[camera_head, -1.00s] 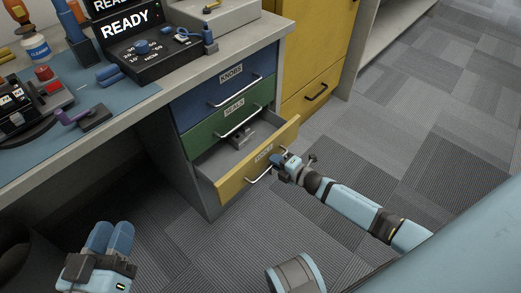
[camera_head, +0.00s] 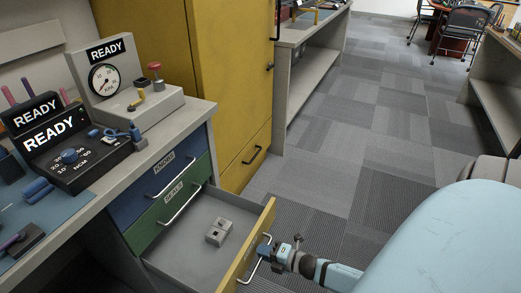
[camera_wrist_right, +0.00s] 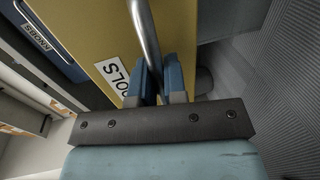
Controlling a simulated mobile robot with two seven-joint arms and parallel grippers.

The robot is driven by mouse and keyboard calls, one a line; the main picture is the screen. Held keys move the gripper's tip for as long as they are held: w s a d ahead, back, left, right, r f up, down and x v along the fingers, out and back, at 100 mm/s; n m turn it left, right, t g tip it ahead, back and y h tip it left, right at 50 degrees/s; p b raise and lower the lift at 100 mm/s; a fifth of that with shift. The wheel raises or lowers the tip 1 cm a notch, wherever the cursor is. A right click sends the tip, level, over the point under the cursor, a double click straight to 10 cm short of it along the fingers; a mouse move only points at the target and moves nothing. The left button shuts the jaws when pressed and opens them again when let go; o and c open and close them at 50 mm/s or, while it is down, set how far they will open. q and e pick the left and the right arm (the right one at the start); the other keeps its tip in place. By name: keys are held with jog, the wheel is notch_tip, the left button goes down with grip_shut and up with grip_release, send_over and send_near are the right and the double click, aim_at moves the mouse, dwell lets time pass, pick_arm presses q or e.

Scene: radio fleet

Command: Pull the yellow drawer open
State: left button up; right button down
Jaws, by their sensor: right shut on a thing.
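The yellow drawer (camera_head: 252,246) is the lowest in the desk's stack and stands well out, its grey inside showing. A small grey block-like thing (camera_head: 218,232) lies in it. My right gripper (camera_head: 266,247) is at the drawer's metal handle (camera_head: 250,270). In the right wrist view its blue fingers (camera_wrist_right: 160,80) are shut around the handle bar (camera_wrist_right: 143,35), beside the drawer's yellow front (camera_wrist_right: 88,30) and its label. My left gripper is out of view.
Blue (camera_head: 158,170) and green (camera_head: 170,205) drawers above are shut. A yellow cabinet (camera_head: 225,75) stands behind. Gauge boxes and tools are on the desk top. The carpet (camera_head: 340,150) to the right is clear.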

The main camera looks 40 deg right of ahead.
jog(key=c, duration=1.2)
grip_release()
